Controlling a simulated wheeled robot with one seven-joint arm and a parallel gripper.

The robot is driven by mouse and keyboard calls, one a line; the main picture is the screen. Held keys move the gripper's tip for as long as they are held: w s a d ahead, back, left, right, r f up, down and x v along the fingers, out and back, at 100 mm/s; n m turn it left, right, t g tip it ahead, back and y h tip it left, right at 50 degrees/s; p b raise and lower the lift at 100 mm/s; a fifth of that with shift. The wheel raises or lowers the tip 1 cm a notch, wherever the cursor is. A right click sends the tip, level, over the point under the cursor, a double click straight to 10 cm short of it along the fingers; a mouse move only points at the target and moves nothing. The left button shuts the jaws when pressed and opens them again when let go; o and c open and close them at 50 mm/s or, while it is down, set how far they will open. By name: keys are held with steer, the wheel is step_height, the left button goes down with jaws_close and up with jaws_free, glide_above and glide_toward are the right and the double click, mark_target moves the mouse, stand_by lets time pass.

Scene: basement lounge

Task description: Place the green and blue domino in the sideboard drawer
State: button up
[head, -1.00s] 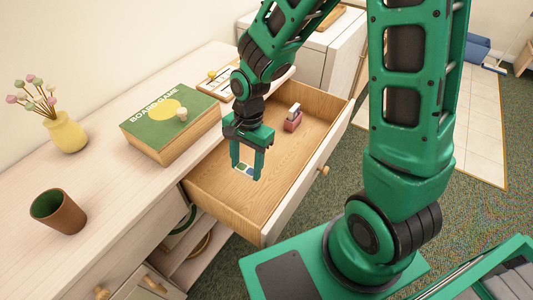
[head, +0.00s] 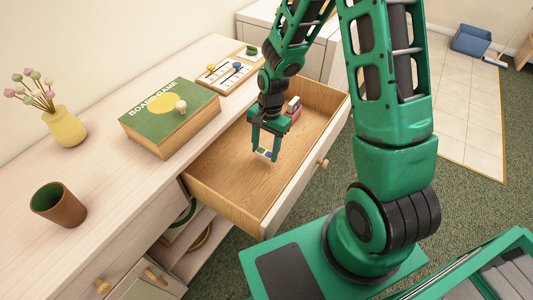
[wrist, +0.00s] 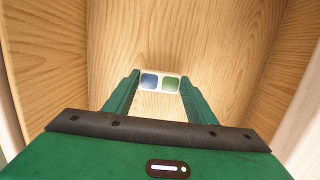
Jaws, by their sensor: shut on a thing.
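The green and blue domino (head: 265,153) is a small white tile with one blue and one green square. In the wrist view the domino (wrist: 160,82) lies between my two fingertips, blue on the left and green on the right. My gripper (head: 264,157) is shut on it and points down inside the open sideboard drawer (head: 222,196). The wrist view shows wooden drawer surfaces around the domino. I cannot tell whether the domino touches the drawer floor.
A board game box (head: 165,128), a brown cup (head: 58,205), a yellow vase (head: 66,129) and a board with pegs (head: 228,74) stand on the sideboard top (head: 135,195). The drawer's near part is clear.

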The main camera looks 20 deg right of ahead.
mark_target(266, 152)
steer(key=shift+f, duration=1.5)
steer(key=shift+f, duration=0.1)
steer(key=o, duration=1.1)
step_height(266, 152, up, 12)
steer(key=w+d, duration=0.1)
steer(key=d, duration=0.1)
steer(key=s+d+r+n+h, duration=0.2)
steer(key=s+d+r, duration=0.9)
steer(key=r, duration=0.1)
steer(key=s+d+r+n, duration=0.1)
steer(key=s+d+r, duration=0.1)
steer(key=s, duration=0.5)
steer(key=s+d+r+n+t, duration=0.1)
steer(key=s+d+r, duration=0.1)
steer(key=s, duration=0.4)
steer(key=shift+s+d+r+n+y, duration=0.35)
steer(key=shift+r+n+y, duration=0.05)
steer(key=shift+r, duration=0.15)
